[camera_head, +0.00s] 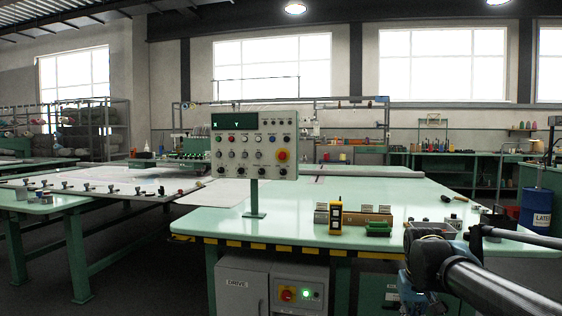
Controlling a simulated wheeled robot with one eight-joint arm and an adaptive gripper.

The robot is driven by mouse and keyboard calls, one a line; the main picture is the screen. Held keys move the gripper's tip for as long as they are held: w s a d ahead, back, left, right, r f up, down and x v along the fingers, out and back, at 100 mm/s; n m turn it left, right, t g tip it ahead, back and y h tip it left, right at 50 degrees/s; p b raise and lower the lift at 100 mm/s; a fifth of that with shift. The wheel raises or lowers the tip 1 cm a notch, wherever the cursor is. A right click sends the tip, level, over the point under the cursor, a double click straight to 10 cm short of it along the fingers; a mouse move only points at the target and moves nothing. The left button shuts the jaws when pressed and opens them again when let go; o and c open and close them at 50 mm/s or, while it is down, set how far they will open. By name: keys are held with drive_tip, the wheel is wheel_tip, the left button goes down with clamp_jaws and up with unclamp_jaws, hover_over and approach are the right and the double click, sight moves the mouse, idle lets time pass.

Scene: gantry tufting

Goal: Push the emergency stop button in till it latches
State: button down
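A control panel (255,143) stands on a post on the pale green table. My arm shows at the lower right, well apart from both buttons. I cannot make out my gripper.
The green table (330,205) has a yellow-and-black striped front edge. A yellow-black device (337,216), a wooden box (368,217) and small tools stand on its right part. A blue drum (536,210) is at the far right. The air before the panel is clear.

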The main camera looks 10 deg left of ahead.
sight(281, 156)
drive_tip(key=w+d+r+n+t+h, duration=0.1)
drive_tip(key=w+r+n+t, duration=0.1)
drive_tip(key=w+r, duration=0.5)
drive_tip(key=w+r+n+t+h, duration=0.1)
drive_tip(key=w+r+n+t, duration=0.2)
drive_tip(key=w, duration=0.7)
drive_tip(key=w+a+r+n+t+y, duration=0.1)
drive_tip(key=w+a+r+n+t, duration=0.2)
drive_tip(key=w+r, duration=0.45)
drive_tip(key=w+a+r+n+t, duration=0.1)
drive_tip(key=w+a+r+t, duration=0.1)
drive_tip(key=w+a+r, duration=0.55)
drive_tip(key=w+a+r+n+t+y, duration=0.4)
drive_tip(key=w+a+r+n+y, duration=0.3)
drive_tip(key=w+a, duration=0.55)
drive_tip(key=a+r+n+g+y, duration=0.2)
drive_tip(key=a+n+y, duration=0.4)
drive_tip(key=a, duration=1.3)
drive_tip(key=r+n, duration=0.1)
drive_tip(key=n, duration=0.3)
drive_tip(key=shift+a+r, duration=0.1)
drive_tip(key=shift+r, duration=0.05)
drive_tip(key=w+d+f+x, duration=0.1)
drive_tip(key=d+x, duration=0.1)
drive_tip(key=x, duration=1)
drive_tip(key=shift+w+a+r, duration=0.2)
drive_tip(key=shift+w+r, duration=0.35)
drive_tip(key=shift+w, duration=0.1)
